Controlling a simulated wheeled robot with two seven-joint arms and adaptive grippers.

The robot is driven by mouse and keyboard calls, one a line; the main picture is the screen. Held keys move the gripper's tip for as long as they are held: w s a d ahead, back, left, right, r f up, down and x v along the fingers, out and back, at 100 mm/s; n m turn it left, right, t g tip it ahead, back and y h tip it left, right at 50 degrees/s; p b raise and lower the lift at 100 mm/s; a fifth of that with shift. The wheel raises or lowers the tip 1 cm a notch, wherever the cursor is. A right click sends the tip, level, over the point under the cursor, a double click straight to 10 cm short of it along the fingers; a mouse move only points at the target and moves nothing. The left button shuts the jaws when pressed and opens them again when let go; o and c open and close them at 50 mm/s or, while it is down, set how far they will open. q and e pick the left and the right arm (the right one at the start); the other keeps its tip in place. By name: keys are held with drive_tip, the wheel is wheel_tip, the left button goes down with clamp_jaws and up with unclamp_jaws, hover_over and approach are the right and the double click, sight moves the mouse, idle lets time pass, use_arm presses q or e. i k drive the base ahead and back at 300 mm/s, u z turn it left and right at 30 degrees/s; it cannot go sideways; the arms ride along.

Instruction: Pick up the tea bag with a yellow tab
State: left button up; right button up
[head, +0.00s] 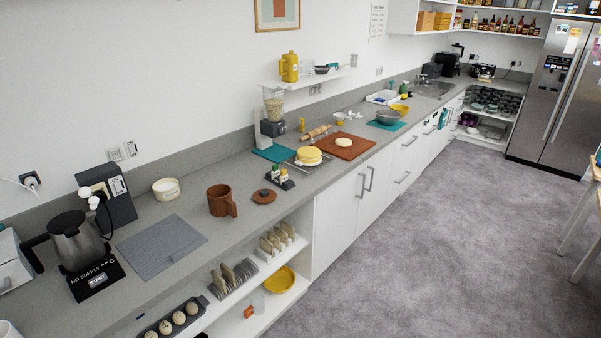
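I cannot make out a tea bag with a yellow tab anywhere in the head view. A small round cream container (166,189) stands on the counter near the wall, but its contents are too small to tell. A brown mug (219,201) stands upright on the counter, with a round brown lid or coaster (264,197) to its right. Neither of my grippers is in view.
The grey counter (185,206) runs along the wall. A kettle (77,241) and a grey ribbed mat (161,248) are at the left. Toast racks (233,275) and an egg tray (172,321) sit below. A fridge (555,95) stands far right; the floor (420,240) is clear.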

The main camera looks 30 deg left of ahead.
sight(284, 177)
drive_tip(key=u, duration=0.05)
drive_tip(key=i, duration=1.65)
drive_tip(key=u, duration=0.9)
drive_tip(key=i, duration=0.9)
drive_tip(key=u, duration=1)
